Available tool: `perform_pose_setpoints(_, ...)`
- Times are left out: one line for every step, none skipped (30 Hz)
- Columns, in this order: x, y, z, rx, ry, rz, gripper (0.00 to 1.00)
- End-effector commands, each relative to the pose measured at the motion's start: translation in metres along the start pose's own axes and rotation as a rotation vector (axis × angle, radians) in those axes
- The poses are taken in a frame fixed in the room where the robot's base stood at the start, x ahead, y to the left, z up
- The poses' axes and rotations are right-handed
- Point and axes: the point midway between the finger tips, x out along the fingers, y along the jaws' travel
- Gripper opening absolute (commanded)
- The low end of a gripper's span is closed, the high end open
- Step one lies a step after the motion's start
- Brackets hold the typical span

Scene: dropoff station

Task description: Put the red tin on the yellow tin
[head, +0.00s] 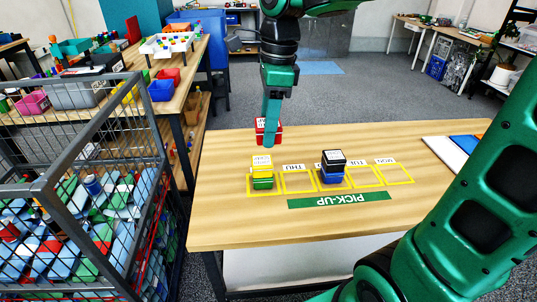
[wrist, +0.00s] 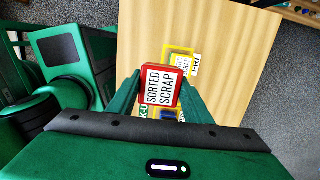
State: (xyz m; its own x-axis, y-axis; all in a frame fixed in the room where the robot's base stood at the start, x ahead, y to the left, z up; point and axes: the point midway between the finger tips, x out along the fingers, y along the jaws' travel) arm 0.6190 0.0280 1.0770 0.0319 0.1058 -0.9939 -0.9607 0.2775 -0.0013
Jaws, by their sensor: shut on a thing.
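The red tin (head: 259,127) has a white top label; the wrist view (wrist: 148,72) shows "SORTED SCRAP" on it. My gripper (head: 269,142) is shut on it, one finger on each side in the wrist view. The yellow tin (head: 262,171) has a similar label and sits on a green tin (head: 263,184) inside the leftmost yellow-outlined square. In the head view, the red tin appears just behind and above this stack, apart from it. In the wrist view, the yellow tin (wrist: 184,55) lies beyond the red tin, which partly hides it.
A black tin (head: 333,166) on a blue tin (head: 332,178) stands in a middle outlined square. Other squares are empty, beside a green PICK-UP strip (head: 340,200). A white board (head: 449,154) lies at the table's right edge. A wire cage (head: 75,135) stands left of the table.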

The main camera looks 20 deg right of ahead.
Motion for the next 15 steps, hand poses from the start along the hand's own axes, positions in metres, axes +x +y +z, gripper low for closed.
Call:
perform_pose_setpoints(0.002, 0.004, 0.020, -0.009, -0.001, 0.000, 0.20)
perform_pose_setpoints(0.003, 0.007, 0.030, -0.009, -0.002, 0.000, 0.20)
perform_pose_setpoints(0.005, 0.011, 0.042, -0.008, -0.003, 0.000, 0.20)
perform_pose_setpoints(0.006, 0.013, 0.051, -0.007, -0.004, 0.001, 0.20)
perform_pose_setpoints(0.006, 0.016, 0.058, -0.007, -0.005, 0.000, 0.20)
perform_pose_setpoints(0.007, 0.019, 0.067, -0.006, -0.006, 0.000, 0.20)
perform_pose_setpoints(0.007, 0.021, 0.072, -0.005, -0.007, 0.001, 0.20)
perform_pose_setpoints(0.008, 0.023, 0.076, -0.004, -0.007, 0.001, 0.20)
perform_pose_setpoints(0.009, 0.025, 0.081, -0.003, -0.008, 0.002, 0.20)
perform_pose_setpoints(0.010, 0.026, 0.083, -0.001, -0.008, 0.002, 0.20)
perform_pose_setpoints(0.011, 0.025, 0.084, 0.000, -0.008, 0.003, 0.20)
perform_pose_setpoints(0.013, 0.024, 0.083, 0.001, -0.009, 0.003, 0.20)
perform_pose_setpoints(0.014, 0.021, 0.082, 0.003, -0.009, 0.003, 0.20)
perform_pose_setpoints(0.016, 0.018, 0.079, 0.004, -0.009, 0.003, 0.20)
perform_pose_setpoints(0.020, 0.013, 0.074, 0.006, -0.009, 0.003, 0.20)
